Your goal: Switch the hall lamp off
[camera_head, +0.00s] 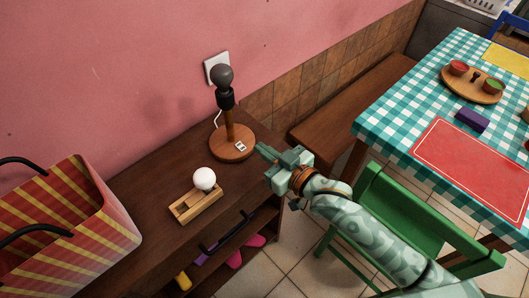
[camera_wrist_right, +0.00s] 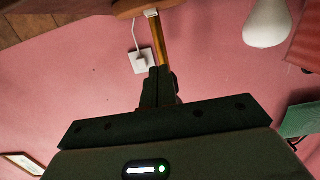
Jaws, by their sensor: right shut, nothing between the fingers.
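The hall lamp (camera_head: 231,128) stands upright on the dark wooden cabinet, with a round wooden base, a black socket and a dark grey bulb (camera_head: 222,76) that shows no glow. A small white switch (camera_head: 240,146) sits on its base; it also shows in the right wrist view (camera_wrist_right: 151,13). I cannot tell its position. My right gripper (camera_head: 262,149) is shut and empty, just right of the base and apart from the switch. In the right wrist view its dark fingers (camera_wrist_right: 160,75) are together. My left gripper is out of view.
A white bulb (camera_head: 204,179) rests on a wooden holder (camera_head: 197,204) on the cabinet. A striped bag (camera_head: 110,215) stands left. A wall socket (camera_head: 215,67) is behind the lamp. A green chair (camera_head: 400,205) and checked table (camera_head: 400,115) are right.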

